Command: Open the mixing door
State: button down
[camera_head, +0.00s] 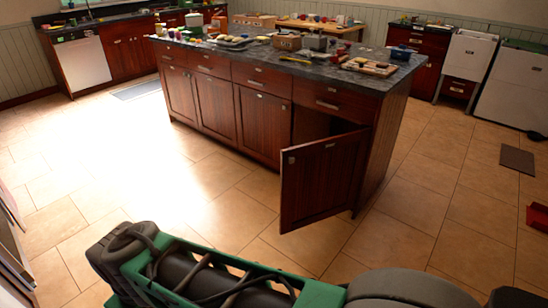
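The cabinet door (322,178) at the right end of the dark red-brown kitchen island stands well open. It swings out toward me over the tile floor, and a small metal handle shows at its upper left corner. The dark cabinet opening (310,125) shows behind it, partly hidden by the door. No label marks which door is the mixing door. The other island doors (262,125) are shut. My green and black arm crosses the bottom of the view, below and in front of the open door, apart from it in the picture. My gripper's fingers do not show.
The island's dark countertop (345,75) holds many small items. Drawers above the doors are shut. Tile floor (130,175) is clear to the left of the island. A dark mat (517,160) and a red object (538,218) lie at right. A white dishwasher (83,63) stands at back left.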

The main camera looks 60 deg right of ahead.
aim_at(320, 180)
jog(key=z, duration=0.6)
jog(key=i, duration=0.5)
jog(key=z, duration=1.05)
jog(key=i, duration=2)
jog(key=u, duration=0.45)
